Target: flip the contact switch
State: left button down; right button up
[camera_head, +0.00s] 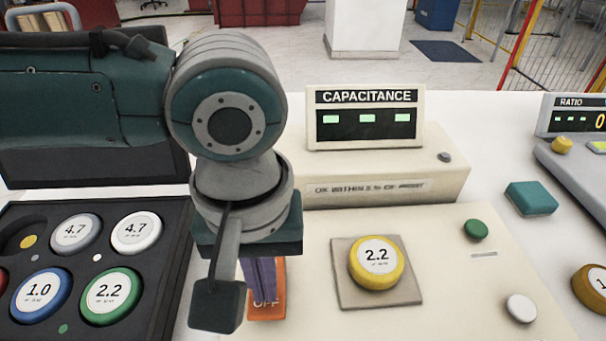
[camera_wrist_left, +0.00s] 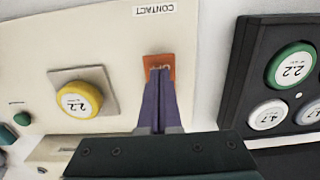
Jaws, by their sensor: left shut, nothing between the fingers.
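The contact switch (camera_head: 267,305) is an orange rocker marked OFF, partly hidden behind my left gripper in the head view. It also shows in the left wrist view (camera_wrist_left: 158,67), below a CONTACT label (camera_wrist_left: 154,11). My left gripper (camera_head: 262,285) points down at the switch with its purple fingers shut and empty. In the left wrist view the fingertips (camera_wrist_left: 159,72) overlap the switch face; I cannot tell whether they touch it. A yellow 2.2 disc (camera_head: 377,262) sits on a square pad of the same cream panel. My right gripper is not in view.
A black tray (camera_head: 165,290) with several numbered discs is at the left. The capacitance display (camera_head: 365,118) stands behind the panel, showing green dashes. A green button (camera_head: 476,229), a white button (camera_head: 521,308) and a teal block (camera_head: 531,198) are to the right.

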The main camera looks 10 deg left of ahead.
pick_arm(q)
jog(key=shift+f+b, duration=0.3)
jog(key=shift+f, duration=0.25)
jog(key=shift+r, duration=0.1)
notch_tip(320, 180, up, 7)
jog(key=p, duration=0.9)
dwell(0.4)
